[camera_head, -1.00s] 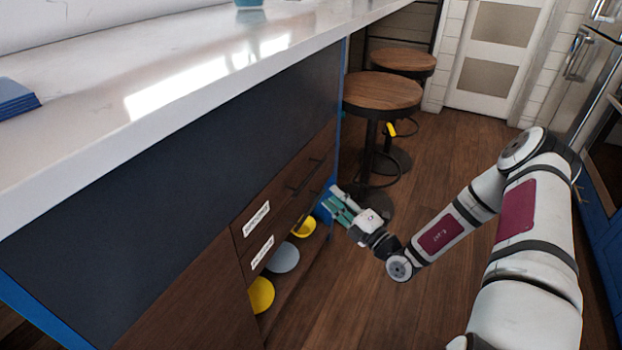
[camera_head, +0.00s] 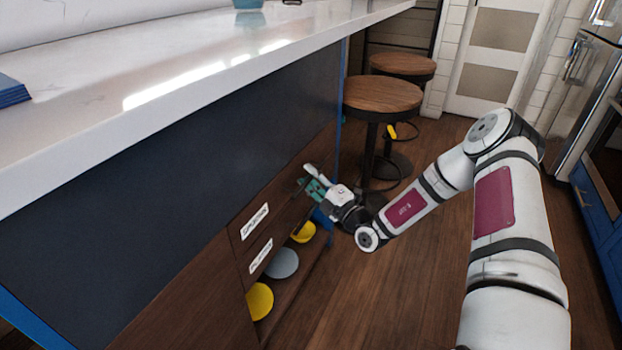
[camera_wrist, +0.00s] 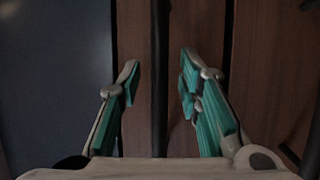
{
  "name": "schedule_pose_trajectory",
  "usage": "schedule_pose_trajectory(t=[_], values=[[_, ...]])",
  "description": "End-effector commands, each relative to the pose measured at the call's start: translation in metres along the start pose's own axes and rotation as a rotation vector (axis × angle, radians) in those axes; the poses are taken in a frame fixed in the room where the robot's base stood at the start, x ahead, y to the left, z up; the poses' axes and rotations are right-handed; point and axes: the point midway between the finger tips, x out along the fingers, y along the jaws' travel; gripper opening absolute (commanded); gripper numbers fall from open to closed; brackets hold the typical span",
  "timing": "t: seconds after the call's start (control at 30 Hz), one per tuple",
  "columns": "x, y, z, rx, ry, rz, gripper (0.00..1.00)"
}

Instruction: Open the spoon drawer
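Two dark wood drawer fronts are stacked in the island's side, an upper one (camera_head: 279,197) and a lower one (camera_head: 285,230). Each has a white label, an upper label (camera_head: 254,222) and a lower label (camera_head: 261,256); I cannot read which is the spoon drawer. Both look closed. My gripper (camera_head: 314,184) is at the far end of the drawers and hides their handles in the head view. In the wrist view my gripper (camera_wrist: 160,70) is open, its teal-padded fingers on either side of a dark bar handle (camera_wrist: 159,110). There are gaps on both sides of the handle; contact is not visible.
Below the drawers an open shelf (camera_head: 290,290) holds yellow and grey dishes. Stools (camera_head: 382,95) stand beyond my gripper. The white countertop (camera_head: 180,70) overhangs the drawers. The wooden floor (camera_head: 390,300) beside the island is clear.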

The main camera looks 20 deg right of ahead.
Motion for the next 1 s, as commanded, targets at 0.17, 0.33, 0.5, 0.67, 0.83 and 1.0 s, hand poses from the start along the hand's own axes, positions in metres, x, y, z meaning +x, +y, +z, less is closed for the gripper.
schedule_pose_trajectory(t=[0.17, 0.33, 0.5, 0.67, 0.83, 1.0], values=[[0.000, 0.000, 0.000, 0.000, 0.000, 0.000, 0.00], [0.000, 0.000, 0.000, 0.000, 0.000, 0.000, 0.00], [-0.004, 0.001, 0.002, 0.000, -0.001, -0.001, 0.00], [-0.019, 0.005, 0.008, 0.000, -0.003, -0.001, 0.00], [-0.051, 0.013, 0.022, -0.001, -0.005, -0.002, 0.00], [-0.093, 0.022, 0.039, 0.000, -0.007, -0.002, 0.00]])
